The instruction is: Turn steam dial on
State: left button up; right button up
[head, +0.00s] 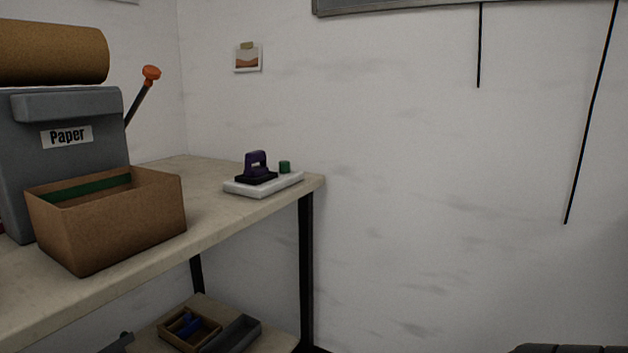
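No dial marked as steam is readable in the head view. A small green knob (285,167) sits at the back right of a white base plate (287,185) at the right end of the workbench; I cannot tell whether it is the steam dial or how it is set. A dark purple handled tool (256,167) stands on the same plate, left of the knob. Neither of my grippers shows in the head view, and nothing is seen touching the plate or knob.
The workbench (215,199) holds a cardboard box (120,225) and a grey paper machine (85,112) with an orange-tipped lever (150,75). A lower shelf (150,335) holds small trays. A dark ribbed shape shows at the bottom right. The wall right of the bench is mostly bare.

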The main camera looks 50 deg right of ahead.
aim_at(284, 166)
jog(key=z, duration=1.25)
jog(key=i+l+u, duration=0.1)
jog(key=l, duration=0.2)
